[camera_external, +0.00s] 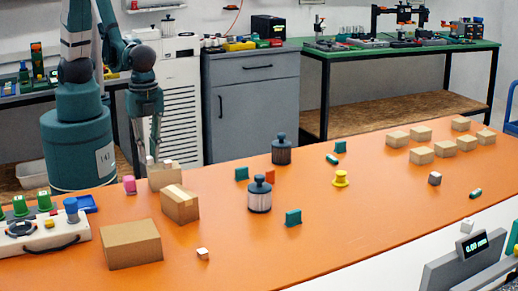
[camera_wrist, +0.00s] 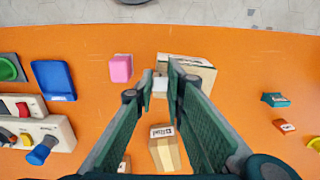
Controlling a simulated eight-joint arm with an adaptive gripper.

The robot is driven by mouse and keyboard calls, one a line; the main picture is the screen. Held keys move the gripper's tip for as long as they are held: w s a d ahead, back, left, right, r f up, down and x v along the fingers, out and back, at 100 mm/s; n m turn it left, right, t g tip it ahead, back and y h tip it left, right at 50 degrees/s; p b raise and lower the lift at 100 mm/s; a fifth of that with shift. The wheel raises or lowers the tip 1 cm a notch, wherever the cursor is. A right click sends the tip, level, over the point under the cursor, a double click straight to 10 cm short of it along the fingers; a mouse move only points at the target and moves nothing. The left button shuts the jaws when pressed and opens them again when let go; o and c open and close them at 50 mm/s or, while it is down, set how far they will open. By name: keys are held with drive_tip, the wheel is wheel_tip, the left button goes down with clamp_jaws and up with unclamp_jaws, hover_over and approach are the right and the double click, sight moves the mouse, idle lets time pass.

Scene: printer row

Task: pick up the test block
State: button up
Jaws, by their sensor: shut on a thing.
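The block shows between the fingertips, in front of an open-topped-looking cardboard box (camera_wrist: 190,68). In the outside view this box (camera_external: 164,178) is right under the fingertips. I cannot tell whether the block touches the box.
A pink block (camera_external: 129,185) stands just left of the fingertips. Another box (camera_external: 180,206) and a larger box (camera_external: 133,245) stand nearer. A small pale cube (camera_external: 202,253) lies in front. A dark-topped canister (camera_external: 260,195) and green pieces are to the right.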

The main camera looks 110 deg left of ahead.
wheel_tip(320, 180, up, 9)
drive_tip(key=p, duration=0.1)
idle(0.6)
drive_tip(key=shift+f, duration=0.1)
idle(0.6)
drive_tip(key=n, duration=0.3)
drive_tip(key=w+a+n+b, duration=0.1)
drive_tip(key=n, duration=0.2)
drive_tip(key=w+n, duration=0.1)
drive_tip(key=n, duration=0.2)
drive_tip(key=shift+a+r, duration=0.2)
drive_tip(key=shift+a, duration=0.2)
drive_tip(key=shift+f, duration=0.1)
drive_tip(key=b, duration=0.2)
hover_over(158, 165)
drive_tip(key=shift+d+f, duration=0.1)
drive_tip(key=shift+f, duration=2.75)
drive_tip(key=shift+f, duration=0.1)
